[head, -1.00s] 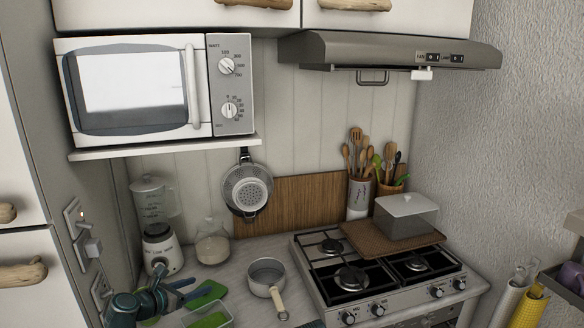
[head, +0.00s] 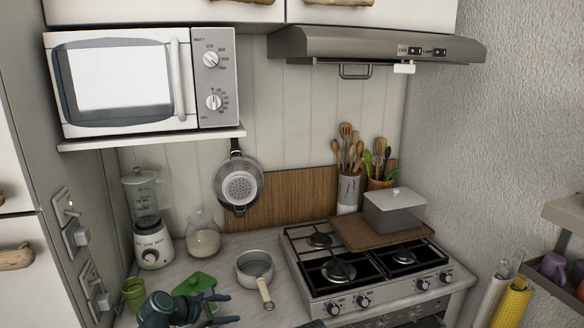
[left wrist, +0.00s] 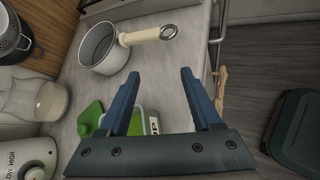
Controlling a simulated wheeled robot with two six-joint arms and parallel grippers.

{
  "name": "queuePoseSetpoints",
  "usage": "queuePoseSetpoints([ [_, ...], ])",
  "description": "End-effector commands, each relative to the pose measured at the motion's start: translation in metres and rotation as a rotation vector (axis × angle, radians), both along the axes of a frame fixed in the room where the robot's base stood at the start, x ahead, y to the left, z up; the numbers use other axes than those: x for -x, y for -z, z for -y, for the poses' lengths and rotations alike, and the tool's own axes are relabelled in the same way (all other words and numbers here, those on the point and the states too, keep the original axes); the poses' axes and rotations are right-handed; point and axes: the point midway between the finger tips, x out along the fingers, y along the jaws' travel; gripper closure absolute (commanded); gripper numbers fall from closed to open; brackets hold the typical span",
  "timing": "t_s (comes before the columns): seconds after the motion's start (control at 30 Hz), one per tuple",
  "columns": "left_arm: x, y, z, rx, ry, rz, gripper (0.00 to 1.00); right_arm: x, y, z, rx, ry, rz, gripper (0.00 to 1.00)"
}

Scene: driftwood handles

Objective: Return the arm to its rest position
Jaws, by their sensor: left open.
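My left gripper (head: 230,308) is at the bottom of the head view, low and left of the stove, with its blue fingers apart. It also shows in the left wrist view (left wrist: 160,73), open with nothing between the fingertips. There it is over the edge of the counter (left wrist: 165,95), apart from the saucepan (left wrist: 103,50).
In the head view, a blender (head: 149,225), a glass jar (head: 203,236) and a green cup (head: 134,293) stand on the left. The stove (head: 345,290) is on the right, with a grey box (head: 394,212) on a board. A microwave (head: 130,85) is above.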

Motion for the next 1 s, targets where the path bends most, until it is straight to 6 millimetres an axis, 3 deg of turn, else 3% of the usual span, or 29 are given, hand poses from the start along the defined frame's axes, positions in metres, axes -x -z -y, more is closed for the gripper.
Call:
queuePoseSetpoints([
  [0.17, 0.036, 0.044, 0.054, -0.285, 0.348, 0.039, 0.34, 0.000, 0.015, 0.000, 0.000, 0.000, 0.000, 1.00],
  [0.3, 0.085, 0.089, 0.096, -0.585, 0.789, 0.096, 0.34, 0.000, 0.030, 0.000, 0.000, 0.000, 0.000, 1.00],
  [0.4, 0.123, 0.117, 0.114, -0.793, 1.161, 0.142, 0.34, 0.000, 0.041, 0.000, 0.000, 0.000, 0.000, 1.00],
  [0.6, 0.177, 0.145, 0.123, -1.049, 1.774, 0.202, 0.34, 0.000, 0.055, 0.000, 0.000, 0.000, 0.000, 1.00],
  [0.7, 0.191, 0.149, 0.122, -1.108, 1.971, 0.212, 0.34, 0.000, 0.059, 0.000, 0.000, 0.000, 0.000, 1.00],
  [0.83, 0.200, 0.150, 0.120, -1.142, 2.107, 0.216, 0.34, 0.000, 0.061, 0.000, 0.000, 0.000, 0.000, 1.00],
  [1.0, 0.201, 0.149, 0.118, -1.147, 2.141, 0.215, 0.34, 0.000, 0.061, 0.000, 0.000, 0.000, 0.000, 1.00],
])
